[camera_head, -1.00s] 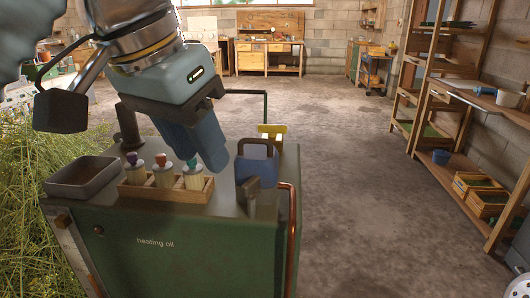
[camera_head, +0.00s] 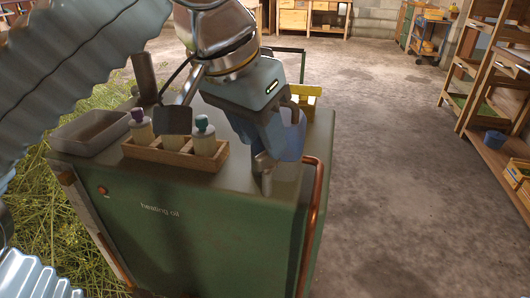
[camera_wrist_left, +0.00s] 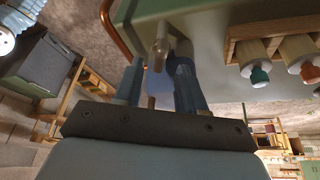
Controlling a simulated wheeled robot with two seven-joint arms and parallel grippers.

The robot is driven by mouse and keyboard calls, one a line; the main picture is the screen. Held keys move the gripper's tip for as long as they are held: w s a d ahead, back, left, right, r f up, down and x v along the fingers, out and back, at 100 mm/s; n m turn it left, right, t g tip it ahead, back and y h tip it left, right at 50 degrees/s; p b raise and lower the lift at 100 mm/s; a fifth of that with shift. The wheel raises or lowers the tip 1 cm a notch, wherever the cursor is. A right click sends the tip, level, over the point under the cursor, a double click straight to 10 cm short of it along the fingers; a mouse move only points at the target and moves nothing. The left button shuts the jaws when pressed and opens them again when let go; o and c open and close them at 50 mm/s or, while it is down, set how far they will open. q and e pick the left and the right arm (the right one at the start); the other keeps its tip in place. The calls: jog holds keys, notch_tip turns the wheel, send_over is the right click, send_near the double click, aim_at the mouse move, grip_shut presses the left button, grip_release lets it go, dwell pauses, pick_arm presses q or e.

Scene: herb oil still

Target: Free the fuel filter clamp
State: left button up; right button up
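The fuel filter (camera_head: 291,143), a blue bowl-like body, sits at the right front of the green cabinet top. A grey metal lever or tap (camera_head: 265,170) stands at its front; I cannot tell whether this is the clamp. My left gripper (camera_head: 273,140) is down at the filter and hides much of it. In the left wrist view, the gripper's fingers (camera_wrist_left: 158,68) are apart, on either side of the blue filter (camera_wrist_left: 157,88), with the grey lever (camera_wrist_left: 160,44) just past the tips. I cannot tell whether they touch. My right gripper is not in view.
The green cabinet (camera_head: 205,235) is marked "heating oil". A wooden rack (camera_head: 176,155) with capped bottles and a grey tray (camera_head: 92,132) are on the left of its top. A copper pipe (camera_head: 317,200) runs down its right edge. The floor to the right is clear.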

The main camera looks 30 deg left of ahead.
aim_at(268, 160)
pick_arm(q)
jog(key=shift+x, duration=1.4)
grip_shut()
